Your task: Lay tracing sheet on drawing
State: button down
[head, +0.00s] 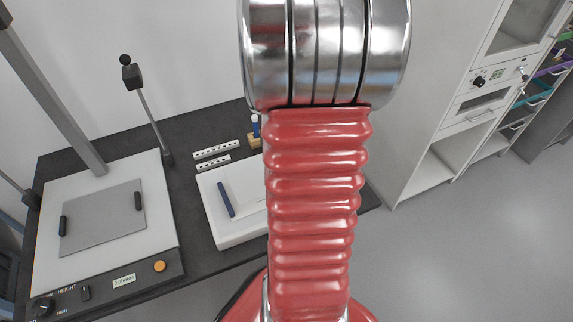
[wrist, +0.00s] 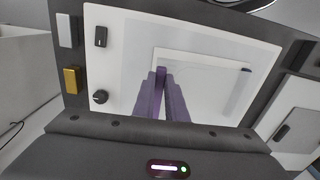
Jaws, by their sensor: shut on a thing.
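My gripper (wrist: 161,74), with purple fingers, points down over a white light pad (wrist: 115,60) in the wrist view. The fingers are shut on what seems to be a thin, see-through tracing sheet (wrist: 205,88), whose edges are hard to make out. A white paper, seemingly the drawing (wrist: 200,59), lies on the pad beneath. A dark blue bar (wrist: 246,70) lies at its right; most of it looks greyed, as if seen through the sheet. In the head view my arm hides my gripper and part of the pad (head: 233,236); the paper (head: 247,183) and bar (head: 227,199) show.
A photo stand (head: 160,220) with a grey plate (head: 105,222) and upright posts stands left of the pad. Two white perforated strips (head: 217,150) and a wooden block (head: 254,141) lie behind the pad. A white cabinet (head: 420,90) stands at right.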

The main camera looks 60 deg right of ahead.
jog(key=shift+f, duration=0.4)
jog(key=shift+s+f, duration=0.1)
jog(key=shift+f, duration=1.8)
jog(key=shift+f, duration=0.45)
dwell(0.7)
jog(key=c, duration=1.7)
grip_release()
jog(key=shift+o, duration=0.6)
jog(key=o, duration=0.4)
jog(key=shift+c, duration=0.2)
